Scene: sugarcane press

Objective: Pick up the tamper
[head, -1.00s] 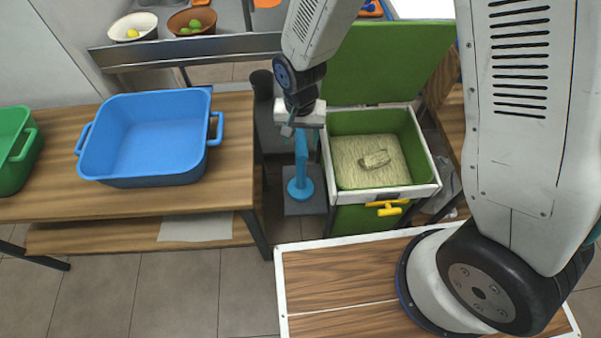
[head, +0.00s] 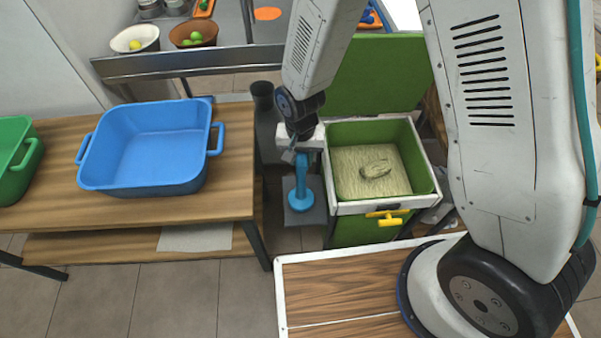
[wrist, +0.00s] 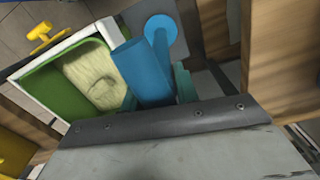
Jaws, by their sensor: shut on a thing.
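The blue tamper (head: 301,186) has a tall handle and a round disc foot. It stands upright over a small grey platform (head: 306,216), just left of the green-lined press box. My gripper (head: 301,151) is shut on the upper part of its handle. In the wrist view the tamper (wrist: 146,72) lies between my teal fingers (wrist: 156,90), with its round foot beyond. I cannot tell whether the foot touches the platform.
The press box (head: 432,190) has an open green lid (head: 375,75), pale fibre (head: 350,180) inside and a yellow handle (head: 388,216) in front. A wooden table (head: 232,190) with a blue basin (head: 150,150) is at left. A dark cylinder (head: 262,96) stands behind the tamper.

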